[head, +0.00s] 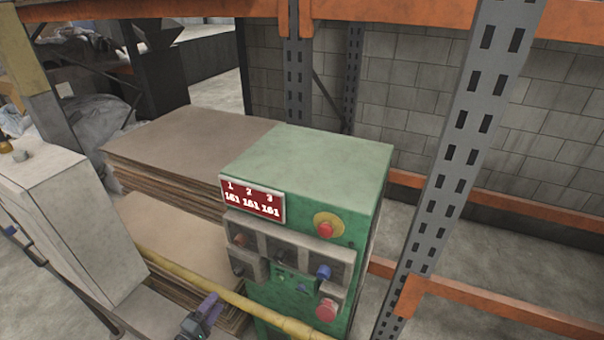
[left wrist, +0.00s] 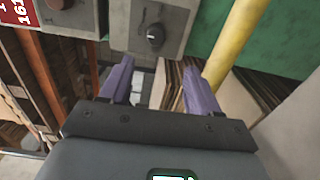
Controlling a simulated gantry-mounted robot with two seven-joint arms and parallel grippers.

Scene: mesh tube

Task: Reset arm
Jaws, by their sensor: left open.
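My left gripper (head: 207,306) is at the bottom of the head view, in front of the stacked boards and left of the green control box (head: 330,160). In the left wrist view my left gripper (left wrist: 157,78) has its two purple fingers apart, with nothing between them. A grey switch panel with a dark knob (left wrist: 155,36) shows beyond the fingers. My right gripper is in neither view.
A yellow rail (head: 215,292) runs across the front of the box, close to my left gripper. Board stacks (head: 190,140) stand left of the box. A grey cabinet (head: 75,215) is at left. A perforated rack post (head: 460,150) and orange beams bound the right.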

